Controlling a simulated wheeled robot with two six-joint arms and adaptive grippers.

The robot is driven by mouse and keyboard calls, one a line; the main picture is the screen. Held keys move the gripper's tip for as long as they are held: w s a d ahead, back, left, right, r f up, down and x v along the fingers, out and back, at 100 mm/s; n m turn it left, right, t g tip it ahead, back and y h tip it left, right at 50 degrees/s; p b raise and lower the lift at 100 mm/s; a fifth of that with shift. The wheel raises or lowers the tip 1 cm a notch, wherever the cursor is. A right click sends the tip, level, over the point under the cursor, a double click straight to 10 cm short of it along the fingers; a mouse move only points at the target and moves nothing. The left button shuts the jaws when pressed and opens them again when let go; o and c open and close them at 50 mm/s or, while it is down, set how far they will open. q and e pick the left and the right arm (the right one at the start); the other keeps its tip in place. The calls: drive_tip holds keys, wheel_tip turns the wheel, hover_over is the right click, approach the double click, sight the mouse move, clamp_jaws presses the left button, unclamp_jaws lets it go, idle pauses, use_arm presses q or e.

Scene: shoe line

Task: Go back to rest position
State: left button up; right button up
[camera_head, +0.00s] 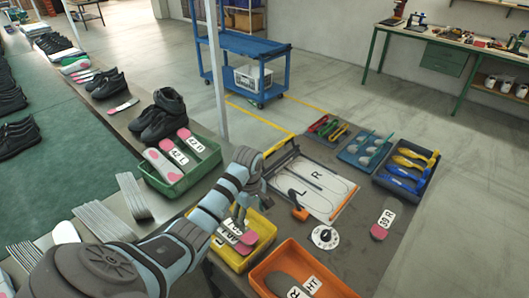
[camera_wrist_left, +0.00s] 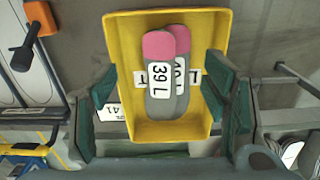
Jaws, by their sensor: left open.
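My left gripper (camera_head: 241,212) reaches in from the left and hangs over the yellow bin (camera_head: 272,236). In the left wrist view its green-padded fingers stand wide apart, open and empty, on either side of the yellow bin (camera_wrist_left: 119,35). Grey and pink insoles lie in the bin; the top one (camera_wrist_left: 158,75) is labelled 39 L and overlaps another. They also show in the head view, as a pair of insoles (camera_head: 246,238) partly hidden by the gripper. My right gripper is not in view.
A green bin (camera_head: 168,192) with insoles and an orange bin (camera_head: 337,285) stand nearby. Right of the gripper are an L/R board (camera_head: 318,183), a white disc (camera_head: 325,237), a lone insole (camera_head: 383,220) and tool trays (camera_head: 428,172). Black shoes (camera_head: 160,115) stand on the left.

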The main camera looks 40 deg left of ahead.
use_arm(q)
drive_tip(key=s+d+f+m+t, duration=0.2)
drive_tip(key=s+d+f+m, duration=0.45)
drive_tip(key=s+m, duration=0.35)
drive_tip(key=s+d+r+m+t, duration=0.1)
drive_tip(key=s+d+r+m, duration=0.25)
drive_tip(key=s, duration=0.25)
drive_tip(key=s+d+r+m+t, duration=0.1)
drive_tip(key=s+d+r+m, duration=0.1)
drive_tip(key=s+m, duration=0.3)
drive_tip(key=s+a+f+n+g+b, duration=0.1)
drive_tip(key=s+f, duration=0.1)
drive_tip(key=f, duration=1)
drive_tip(key=s+a+f+g+b, duration=0.1)
drive_tip(key=f, duration=1)
drive_tip(key=s+f+b, duration=0.1)
drive_tip(key=s+f, duration=1.1)
drive_tip(key=s, duration=0.1)
drive_tip(key=shift+s+a+f+g+y+b, duration=0.3)
drive_tip(key=shift+s+f+g+y, duration=0.1)
